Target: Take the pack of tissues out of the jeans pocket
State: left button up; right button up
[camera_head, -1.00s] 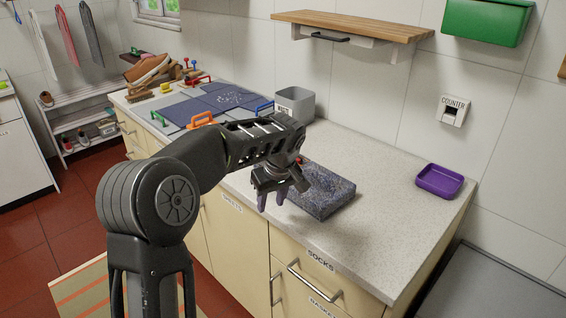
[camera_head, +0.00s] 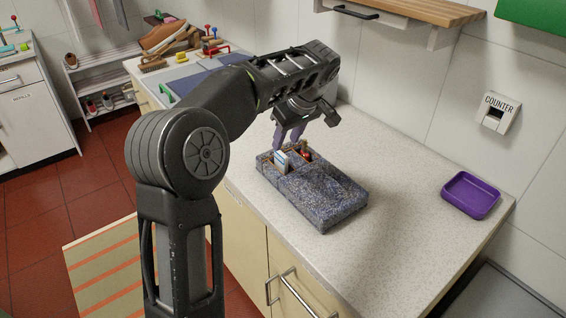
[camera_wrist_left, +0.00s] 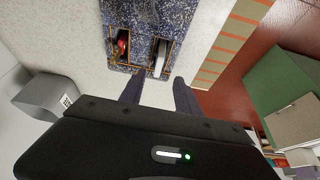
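The folded dark blue jeans (camera_head: 325,201) lie on the counter, with two stitched pockets at the far left end. A white and blue pack, seemingly the tissues (camera_head: 281,161), stands in one pocket with its top sticking out. It also shows pale in the right pocket in the wrist view (camera_wrist_left: 160,57). A red thing (camera_head: 305,154) sits in the other pocket, also seen in the wrist view (camera_wrist_left: 122,45). My left gripper (camera_head: 286,146) is above and just behind the pocket end; its fingers (camera_wrist_left: 156,83) are apart with nothing between them. My right gripper is not in view.
A purple tray (camera_head: 470,195) sits at the right of the counter (camera_head: 405,175). A grey bin (camera_wrist_left: 52,95) shows in the wrist view. A wooden shelf (camera_head: 425,10) hangs on the wall.

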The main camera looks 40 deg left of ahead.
aim_at(281, 153)
pick_arm(q)
jog(key=shift+x, duration=1.35)
jog(key=shift+w, duration=0.1)
jog(key=p+x, duration=0.2)
jog(key=x, duration=0.2)
jog(key=shift+w+f, duration=0.1)
jog(key=shift+f, duration=0.2)
jog(key=shift+a+f, duration=0.15)
jog(key=shift+f, duration=0.15)
grip_shut()
